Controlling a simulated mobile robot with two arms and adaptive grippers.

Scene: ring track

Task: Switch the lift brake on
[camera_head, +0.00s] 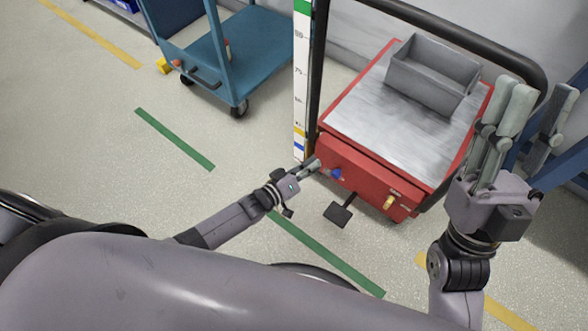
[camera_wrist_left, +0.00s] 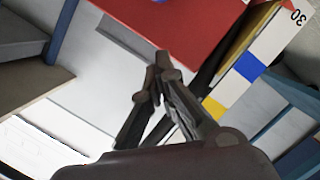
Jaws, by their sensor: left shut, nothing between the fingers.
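The lift is a red cart with a grey metal top (camera_head: 395,105). Its red front panel (camera_head: 360,180) carries a blue knob (camera_head: 336,173) and a yellow switch (camera_head: 390,202) with labels too small to read. A black pedal (camera_head: 340,213) sticks out low at the front. My left gripper (camera_head: 314,164) is shut and empty, close to the panel's left end beside the blue knob; I cannot tell whether it touches. In the left wrist view its fingers (camera_wrist_left: 160,72) are together below the red body (camera_wrist_left: 190,30). My right gripper (camera_head: 541,95) is open and empty, raised right of the lift.
A grey open bin (camera_head: 433,75) stands on the lift top. A striped scale post (camera_head: 301,90) rises at the lift's left edge, with a black handle rail (camera_head: 460,35) behind. A blue trolley (camera_head: 235,50) stands at the back left. The floor at left is clear.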

